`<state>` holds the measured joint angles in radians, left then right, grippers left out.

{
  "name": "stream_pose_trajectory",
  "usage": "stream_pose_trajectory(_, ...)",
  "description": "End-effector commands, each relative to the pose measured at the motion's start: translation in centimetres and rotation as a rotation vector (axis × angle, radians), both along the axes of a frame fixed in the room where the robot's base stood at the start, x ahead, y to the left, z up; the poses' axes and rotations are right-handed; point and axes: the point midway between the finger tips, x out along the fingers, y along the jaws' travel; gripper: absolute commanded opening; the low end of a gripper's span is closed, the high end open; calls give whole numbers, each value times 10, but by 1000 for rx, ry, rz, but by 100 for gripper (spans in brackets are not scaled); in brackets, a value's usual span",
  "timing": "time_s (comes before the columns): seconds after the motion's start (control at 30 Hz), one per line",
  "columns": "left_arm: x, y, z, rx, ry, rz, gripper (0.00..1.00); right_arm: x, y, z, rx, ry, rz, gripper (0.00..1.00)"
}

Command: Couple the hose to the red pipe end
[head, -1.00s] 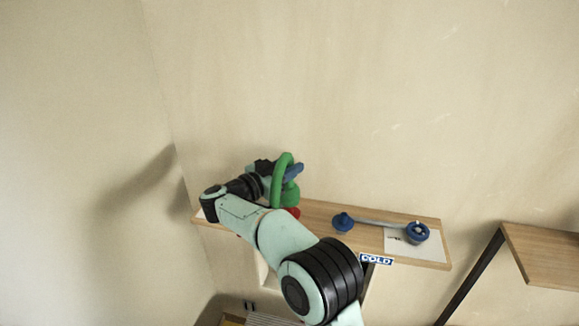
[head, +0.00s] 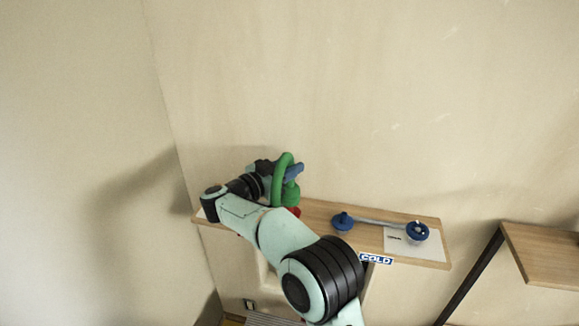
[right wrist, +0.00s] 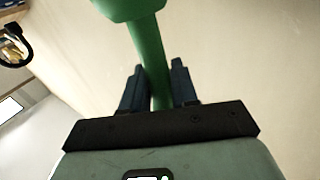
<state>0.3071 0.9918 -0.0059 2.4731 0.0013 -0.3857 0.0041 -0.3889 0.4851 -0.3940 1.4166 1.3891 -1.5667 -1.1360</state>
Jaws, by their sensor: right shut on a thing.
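The green hose (head: 282,172) is a looped tube with a wider green end piece (head: 291,194). My right gripper (head: 293,172) is shut on the hose, with a dark blue finger on each side of it in the right wrist view (right wrist: 158,85). The red pipe end (head: 295,212) shows only in part at the shelf, just below the green end piece and partly behind my right arm. From the head view I cannot tell whether the two touch. My left gripper is in neither view.
On the wooden shelf (head: 320,212), two blue fittings (head: 343,222) (head: 417,231) have a grey tube between them. A "COLD" label (head: 376,259) is on the shelf's front edge. A second wooden surface (head: 545,252) is at the right. The wall above is bare.

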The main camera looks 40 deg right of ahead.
Motion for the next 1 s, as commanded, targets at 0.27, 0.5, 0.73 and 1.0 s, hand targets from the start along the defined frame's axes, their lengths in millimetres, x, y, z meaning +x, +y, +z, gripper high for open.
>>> stream_pose_trajectory(0.27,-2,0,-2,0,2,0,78,0,0,-5,-1,0,0,0)
stream_pose_trajectory(0.5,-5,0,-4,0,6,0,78,0,0,-11,-1,0,0,0)
stream_pose_trajectory(0.73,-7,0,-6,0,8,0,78,0,0,-17,-1,1,0,0)
stream_pose_trajectory(1.0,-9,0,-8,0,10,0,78,0,0,-23,-1,0,0,0)
